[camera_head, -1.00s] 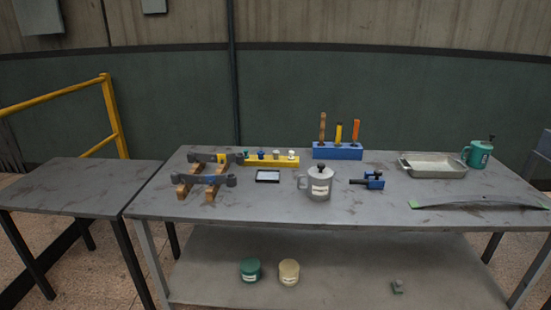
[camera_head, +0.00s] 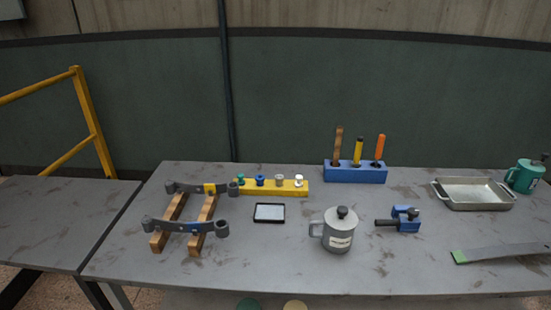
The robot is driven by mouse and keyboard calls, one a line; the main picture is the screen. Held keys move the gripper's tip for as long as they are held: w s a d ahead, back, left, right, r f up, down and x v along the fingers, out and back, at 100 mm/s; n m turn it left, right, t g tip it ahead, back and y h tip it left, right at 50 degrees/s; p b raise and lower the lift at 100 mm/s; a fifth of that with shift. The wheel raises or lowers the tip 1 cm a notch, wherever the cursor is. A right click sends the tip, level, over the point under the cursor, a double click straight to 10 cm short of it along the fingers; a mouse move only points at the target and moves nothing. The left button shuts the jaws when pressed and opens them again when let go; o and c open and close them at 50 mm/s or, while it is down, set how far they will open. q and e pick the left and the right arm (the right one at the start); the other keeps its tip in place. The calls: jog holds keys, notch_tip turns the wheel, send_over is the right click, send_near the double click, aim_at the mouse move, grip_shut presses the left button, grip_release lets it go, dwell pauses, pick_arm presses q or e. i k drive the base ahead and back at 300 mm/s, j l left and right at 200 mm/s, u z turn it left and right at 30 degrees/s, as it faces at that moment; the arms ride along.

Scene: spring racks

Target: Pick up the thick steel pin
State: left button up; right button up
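A yellow block (camera_head: 271,188) on the table holds several short pins in a row. From left to right their tops are green (camera_head: 240,179), blue (camera_head: 260,179), grey-tan (camera_head: 279,180) and white (camera_head: 298,181). The grey-tan one looks the most like bare steel, but at this size I cannot tell which is the thick steel pin. Neither of my grippers is in view.
Left of the block, dark spring bars (camera_head: 178,225) lie across wooden blocks. A small black-framed tray (camera_head: 269,212), a grey lidded mug (camera_head: 339,236) and a blue clamp (camera_head: 406,218) stand in front. A blue tool holder (camera_head: 355,174) and metal pan (camera_head: 474,205) are right.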

aim_at(279, 178)
jog(key=i+j, duration=0.1)
jog(key=i, duration=0.75)
jog(key=j+u, duration=0.1)
jog(key=j, duration=0.15)
jog(key=k+j+u, duration=0.1)
jog(key=k+j, duration=0.05)
jog(key=j, duration=0.05)
